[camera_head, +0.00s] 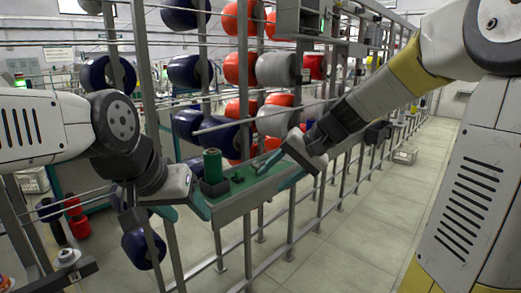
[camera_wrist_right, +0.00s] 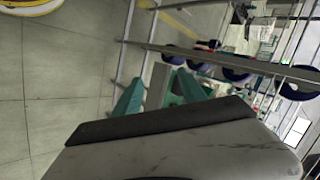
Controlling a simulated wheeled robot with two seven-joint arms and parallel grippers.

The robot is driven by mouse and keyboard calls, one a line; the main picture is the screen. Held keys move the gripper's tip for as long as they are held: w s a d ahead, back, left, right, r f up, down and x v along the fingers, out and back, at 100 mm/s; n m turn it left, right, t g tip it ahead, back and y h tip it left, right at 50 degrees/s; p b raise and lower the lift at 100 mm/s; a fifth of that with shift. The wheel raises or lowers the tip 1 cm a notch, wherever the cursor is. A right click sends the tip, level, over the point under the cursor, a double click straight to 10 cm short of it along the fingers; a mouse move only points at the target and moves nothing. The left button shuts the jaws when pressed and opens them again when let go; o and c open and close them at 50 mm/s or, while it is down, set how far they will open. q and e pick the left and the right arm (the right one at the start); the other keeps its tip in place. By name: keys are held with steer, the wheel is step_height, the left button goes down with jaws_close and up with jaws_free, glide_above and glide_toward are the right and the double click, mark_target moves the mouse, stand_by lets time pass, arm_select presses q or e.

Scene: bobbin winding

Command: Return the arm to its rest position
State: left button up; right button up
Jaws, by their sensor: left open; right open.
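My left gripper (camera_head: 188,210) is at the near left end of a narrow shelf with a green top (camera_head: 245,190). Its teal fingers are apart and I see nothing between them. My right gripper (camera_head: 274,172) is over the far right part of the same shelf, open. Its two spread teal fingers also show in the right wrist view (camera_wrist_right: 160,92), with no held object visible between them. A dark green bobbin (camera_head: 212,163) stands upright in a dark holder on the shelf, between the two grippers. A small green piece (camera_head: 238,178) sits beside it.
A metal rack holds red spools (camera_head: 240,68), dark blue spools (camera_head: 190,71) and grey spools (camera_head: 276,69) behind the shelf. Red cylinders (camera_head: 77,222) stand at lower left. A pale crate (camera_head: 405,155) is on the floor at right. The aisle floor (camera_head: 385,215) is clear.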

steer(key=s+d+n+t+h, duration=0.2)
steer(key=s+d+h, duration=0.3)
steer(key=s+d, duration=0.5)
steer(key=s+t, duration=0.1)
steer(key=s, duration=0.5)
steer(key=shift+s+d+r+n+h, duration=0.15)
steer(key=shift+s+r+n+h, duration=0.1)
steer(key=shift+s+n+h, duration=0.05)
